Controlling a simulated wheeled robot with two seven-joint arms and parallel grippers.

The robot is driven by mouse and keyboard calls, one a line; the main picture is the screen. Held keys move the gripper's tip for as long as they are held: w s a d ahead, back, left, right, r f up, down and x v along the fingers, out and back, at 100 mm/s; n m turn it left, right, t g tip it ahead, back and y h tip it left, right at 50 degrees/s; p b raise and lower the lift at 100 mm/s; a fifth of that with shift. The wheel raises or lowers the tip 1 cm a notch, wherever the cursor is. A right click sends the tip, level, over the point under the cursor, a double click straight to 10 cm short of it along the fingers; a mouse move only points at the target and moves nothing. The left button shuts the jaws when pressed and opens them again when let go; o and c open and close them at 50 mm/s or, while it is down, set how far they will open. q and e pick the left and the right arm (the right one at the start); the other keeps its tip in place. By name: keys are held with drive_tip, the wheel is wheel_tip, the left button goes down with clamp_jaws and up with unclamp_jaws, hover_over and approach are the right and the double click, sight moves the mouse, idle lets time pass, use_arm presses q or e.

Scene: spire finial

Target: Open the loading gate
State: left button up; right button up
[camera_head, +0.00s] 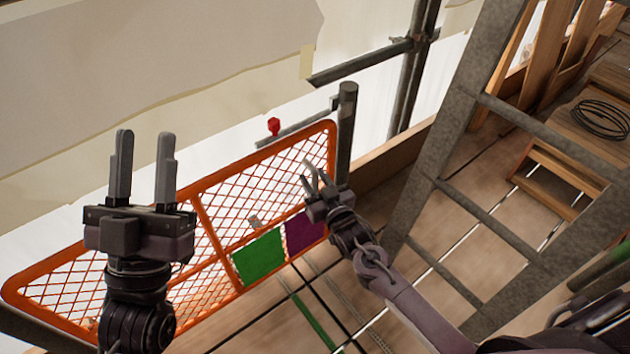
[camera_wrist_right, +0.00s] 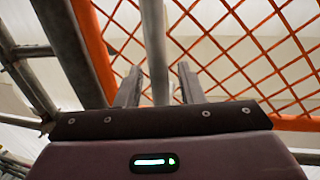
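The loading gate (camera_head: 204,222) is an orange frame with wire mesh, spanning the left and middle of the head view; its orange mesh also fills the right wrist view (camera_wrist_right: 225,45). It meets a grey post (camera_head: 345,130) at its right end. My right gripper (camera_head: 314,174) is close to the gate's right part. In the right wrist view its fingers (camera_wrist_right: 160,85) are apart, with a grey bar (camera_wrist_right: 154,45) showing between them; I cannot tell whether they touch it. My left gripper (camera_head: 146,168) is open and empty, pointing up in front of the gate's left part.
Green (camera_head: 259,257) and purple (camera_head: 304,232) panels are at the gate's lower right. A red knob (camera_head: 273,126) sits by a grey rail behind the gate. A metal ladder (camera_head: 455,120) stands to the right. A coiled black cable (camera_head: 602,118) lies on boards at far right.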

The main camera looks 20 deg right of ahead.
clamp_jaws()
drive_tip(key=shift+s, duration=0.1)
idle(0.4)
